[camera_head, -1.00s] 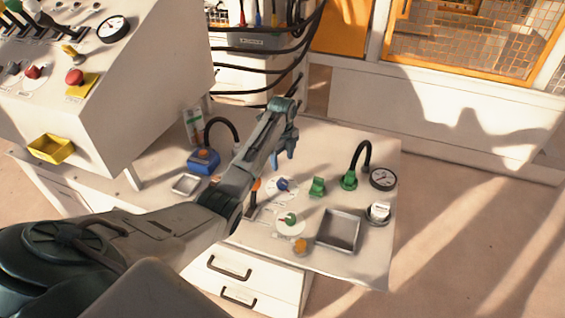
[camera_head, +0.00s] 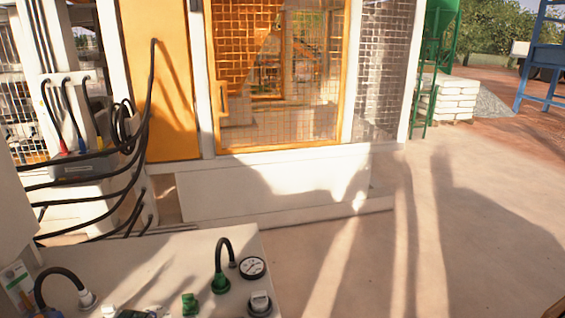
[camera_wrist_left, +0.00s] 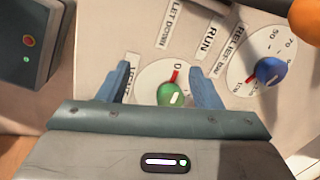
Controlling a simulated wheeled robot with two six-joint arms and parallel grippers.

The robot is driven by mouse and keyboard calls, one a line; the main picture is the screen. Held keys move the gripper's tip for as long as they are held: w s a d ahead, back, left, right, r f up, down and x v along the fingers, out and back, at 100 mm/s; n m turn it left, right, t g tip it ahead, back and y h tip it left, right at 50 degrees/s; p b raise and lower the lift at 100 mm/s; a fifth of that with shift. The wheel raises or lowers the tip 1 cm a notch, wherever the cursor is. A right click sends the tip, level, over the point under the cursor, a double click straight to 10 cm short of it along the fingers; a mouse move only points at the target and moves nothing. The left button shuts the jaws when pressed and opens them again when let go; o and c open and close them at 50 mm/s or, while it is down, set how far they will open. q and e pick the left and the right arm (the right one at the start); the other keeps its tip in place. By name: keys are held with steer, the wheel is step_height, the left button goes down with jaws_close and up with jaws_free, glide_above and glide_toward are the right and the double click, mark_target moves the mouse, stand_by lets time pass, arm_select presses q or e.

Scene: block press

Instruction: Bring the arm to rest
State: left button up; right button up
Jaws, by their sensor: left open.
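My left gripper (camera_wrist_left: 165,80) shows in the left wrist view with its two blue fingers apart and nothing between their tips. A green knob (camera_wrist_left: 170,94) on a white dial with a red mark shows between the fingers in that picture; I cannot tell how far below them it is. A blue knob (camera_wrist_left: 270,70) on a numbered dial is to the right of the fingers. My left arm does not show in the head view, and my right gripper is in neither view.
An orange ball-shaped knob (camera_wrist_left: 305,20) and a dark box (camera_wrist_left: 32,55) flank the gripper. Open floor (camera_head: 440,260) lies right of the table.

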arm_select(q)
steer(key=s+d+r+n+t, duration=0.1)
steer(key=s+d+r+n, duration=0.25)
steer(key=s, duration=0.55)
steer(key=s+d+r+n+t, duration=0.15)
steer(key=s+n, duration=0.25)
steer(key=s, duration=0.5)
steer(key=s+d+r+n, duration=0.3)
steer(key=s+n, duration=0.1)
steer(key=s, duration=0.5)
steer(key=a+f+g, duration=0.2)
steer(key=a+f, duration=0.1)
steer(key=f, duration=2.8)
steer(key=s+a+f, duration=0.1)
steer(key=s+f, duration=1.7)
steer(key=f, duration=0.1)
steer(key=shift+a+g, duration=0.15)
steer(key=shift+g, duration=0.2)
